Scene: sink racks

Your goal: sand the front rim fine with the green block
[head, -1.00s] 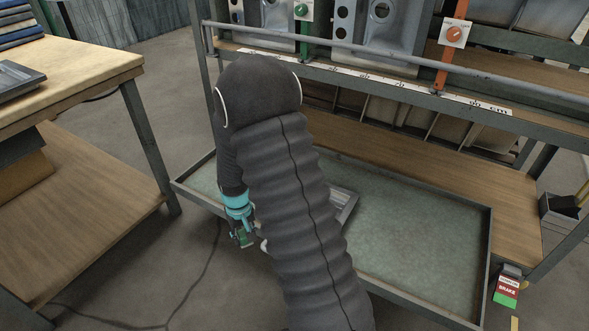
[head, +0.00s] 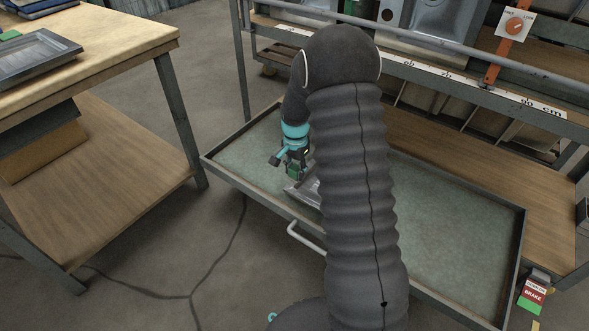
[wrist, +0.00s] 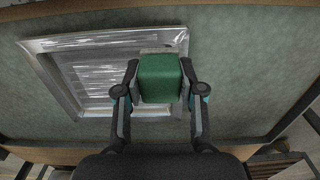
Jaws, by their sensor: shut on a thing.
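My gripper (head: 291,166) is shut on a green block (wrist: 160,78), which shows between the two fingers in the wrist view. The block has a pale grey layer along its far end. A square metal sink (wrist: 78,104) with a broad raised rim lies on the green mat; shiny wrinkled film shows on it. In the wrist view the block overlaps the right part of the sink. I cannot tell whether it touches the rim. In the head view the sink (head: 300,195) is mostly hidden behind my arm, with the gripper close above its left end.
The sink lies in a shallow green-lined tray (head: 452,232) with a raised metal edge and a front handle (head: 305,236). A rack with a rail (head: 420,58) stands behind. A wooden workbench (head: 100,50) stands left. A red-and-green brake pedal (head: 533,292) is lower right.

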